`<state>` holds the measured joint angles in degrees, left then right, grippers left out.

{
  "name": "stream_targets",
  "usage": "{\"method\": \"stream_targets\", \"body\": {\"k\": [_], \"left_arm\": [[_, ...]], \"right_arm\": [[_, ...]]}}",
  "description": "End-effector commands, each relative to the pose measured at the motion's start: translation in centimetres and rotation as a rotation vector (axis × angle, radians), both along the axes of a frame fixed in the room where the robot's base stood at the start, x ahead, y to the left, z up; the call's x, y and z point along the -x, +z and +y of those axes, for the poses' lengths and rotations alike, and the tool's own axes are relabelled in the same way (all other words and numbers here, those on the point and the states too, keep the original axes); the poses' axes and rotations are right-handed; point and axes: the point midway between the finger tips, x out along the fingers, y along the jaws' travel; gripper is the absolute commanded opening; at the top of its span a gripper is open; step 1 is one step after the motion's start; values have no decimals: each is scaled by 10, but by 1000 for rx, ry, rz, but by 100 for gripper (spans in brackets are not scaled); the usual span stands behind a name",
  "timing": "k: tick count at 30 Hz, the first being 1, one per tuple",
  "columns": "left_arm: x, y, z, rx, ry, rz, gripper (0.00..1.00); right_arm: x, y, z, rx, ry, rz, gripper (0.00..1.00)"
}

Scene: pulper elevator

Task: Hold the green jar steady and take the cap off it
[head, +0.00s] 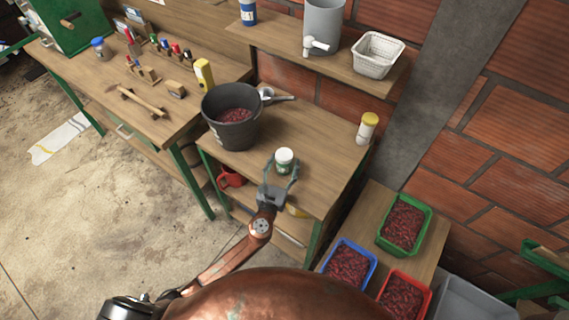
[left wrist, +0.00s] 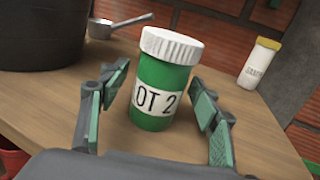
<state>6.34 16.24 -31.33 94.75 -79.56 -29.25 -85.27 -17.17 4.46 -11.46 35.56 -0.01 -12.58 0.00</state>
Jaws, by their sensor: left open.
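The green jar (left wrist: 157,95) stands upright on the wooden table, with a white ribbed cap (left wrist: 171,45) on top and a white label reading "OT 2". In the head view the jar (head: 284,168) is mostly hidden behind my left gripper, and its white cap (head: 284,155) shows. My left gripper (left wrist: 162,100) is open, with one finger on each side of the jar and a visible gap to both sides. In the head view my left gripper (head: 281,176) reaches in from the front. My right gripper is in neither view.
A black bucket (head: 214,133) of red cherries stands left of the jar, with a metal scoop (head: 276,96) behind. A yellow-capped white jar (head: 366,129) stands at the right. Green (head: 425,236), blue (head: 371,271) and red (head: 426,308) crates sit on a lower bench at right.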

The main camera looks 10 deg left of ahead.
Motion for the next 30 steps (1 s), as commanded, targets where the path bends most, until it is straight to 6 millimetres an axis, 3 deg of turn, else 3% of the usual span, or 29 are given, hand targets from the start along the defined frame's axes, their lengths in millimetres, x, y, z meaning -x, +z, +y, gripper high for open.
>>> {"method": "stream_targets", "body": {"k": [9, 30], "left_arm": [[-5, 0, 0, 1, 1, 1, 56], [-4, 0, 0, 1, 0, 1, 8]], "right_arm": [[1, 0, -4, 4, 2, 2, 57], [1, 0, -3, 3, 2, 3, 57]]}}
